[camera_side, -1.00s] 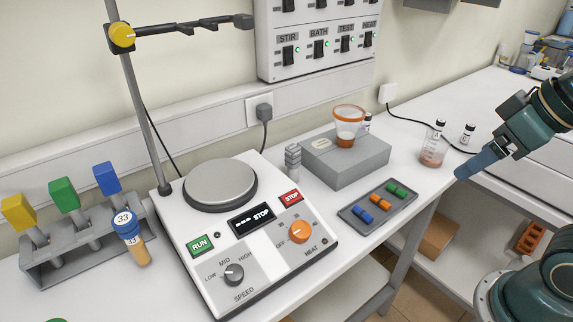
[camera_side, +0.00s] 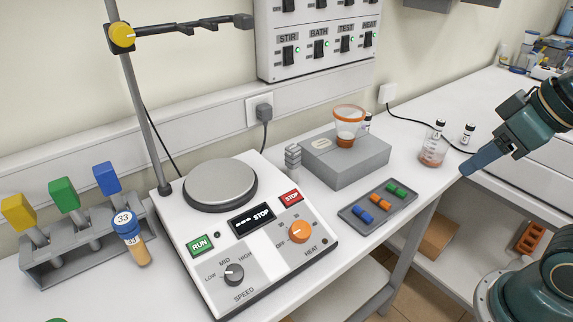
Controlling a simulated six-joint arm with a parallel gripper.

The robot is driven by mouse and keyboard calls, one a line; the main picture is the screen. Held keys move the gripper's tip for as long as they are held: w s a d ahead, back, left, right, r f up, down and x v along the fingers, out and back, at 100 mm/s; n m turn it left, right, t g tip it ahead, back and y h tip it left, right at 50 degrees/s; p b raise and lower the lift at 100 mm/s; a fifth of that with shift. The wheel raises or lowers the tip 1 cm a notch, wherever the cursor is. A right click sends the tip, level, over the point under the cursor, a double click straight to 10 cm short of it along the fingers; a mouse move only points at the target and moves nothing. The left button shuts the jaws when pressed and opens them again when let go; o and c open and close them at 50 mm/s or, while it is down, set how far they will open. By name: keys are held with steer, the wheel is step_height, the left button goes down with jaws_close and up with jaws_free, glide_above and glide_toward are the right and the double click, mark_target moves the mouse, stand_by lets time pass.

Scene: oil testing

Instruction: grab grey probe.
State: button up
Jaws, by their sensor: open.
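A small upright grey piece (camera_side: 293,158), likely the grey probe, stands between the stirrer's back right edge and a grey block (camera_side: 358,166). Its lower part is close to the block, and I cannot tell whether they touch. My gripper (camera_side: 468,168) is at the right, over the table's right part, well away from the grey piece. It is open and empty, seen edge-on so that its fingers overlap.
A hotplate stirrer (camera_side: 243,235) fills the middle. An orange-rimmed beaker (camera_side: 349,122) sits on the block. A tray (camera_side: 354,222) with coloured pieces lies in front. A flask (camera_side: 432,152) stands near my gripper. A rack (camera_side: 45,272) with coloured handles is at left.

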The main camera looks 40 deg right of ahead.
steer(key=w+a+r+m+g, duration=0.15)
steer(key=w+r+m, duration=0.3)
steer(key=w, duration=0.55)
steer(key=m+g, duration=0.4)
steer(key=m, duration=0.8)
glide_above(292, 146)
step_height(292, 146, down, 8)
steer(key=shift+r, duration=0.15)
steer(key=shift+s, duration=0.1)
steer(key=shift+f, duration=4.3)
